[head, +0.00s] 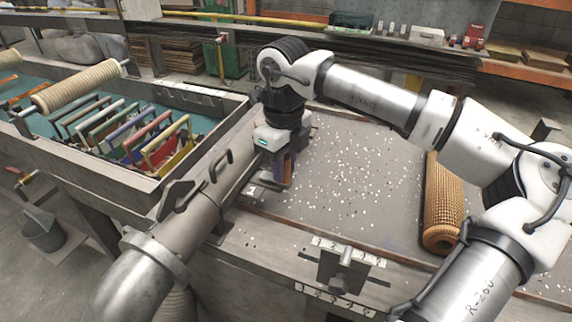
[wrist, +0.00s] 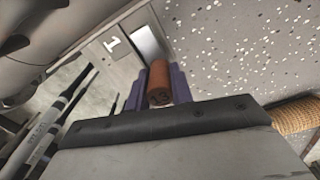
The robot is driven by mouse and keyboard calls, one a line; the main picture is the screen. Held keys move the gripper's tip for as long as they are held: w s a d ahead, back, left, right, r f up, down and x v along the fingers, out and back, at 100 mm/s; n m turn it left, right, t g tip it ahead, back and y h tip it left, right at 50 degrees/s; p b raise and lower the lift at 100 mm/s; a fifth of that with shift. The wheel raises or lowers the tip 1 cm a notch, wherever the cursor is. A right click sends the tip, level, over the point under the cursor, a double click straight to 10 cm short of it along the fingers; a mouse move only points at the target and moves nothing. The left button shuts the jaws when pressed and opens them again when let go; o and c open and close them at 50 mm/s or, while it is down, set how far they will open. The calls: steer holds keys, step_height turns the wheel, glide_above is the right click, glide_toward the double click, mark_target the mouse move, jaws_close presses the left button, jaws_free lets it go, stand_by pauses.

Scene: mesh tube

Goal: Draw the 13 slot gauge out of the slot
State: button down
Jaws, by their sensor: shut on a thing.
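My gripper (head: 285,172) points down at the left edge of the speckled table, beside the grey pipe. Its purple fingers also show in the wrist view (wrist: 158,88). They are shut on an orange-brown rounded piece, the slot gauge (wrist: 159,96), whose near end bears a small dark mark that looks like 13. A metal plate with a white 1 (wrist: 113,44) and a pale rectangular recess (wrist: 146,42) lies beyond the fingers in the wrist view. The gauge's far end is hidden, so I cannot tell whether it sits in a slot.
A large grey pipe (head: 180,238) with a lever runs close left of my gripper. A tan mesh tube (head: 443,205) lies at the table's right. A bin of coloured frames (head: 205,178) stands at left. The speckled tabletop (head: 350,175) between is mostly clear.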

steer(key=shift+a, duration=0.1)
steer(key=c, duration=1.1)
jaws_free()
steer(key=shift+c, duration=0.2)
step_height(320, 180, up, 14)
steer(key=b, duration=0.2)
steer(key=shift+f, duration=0.1)
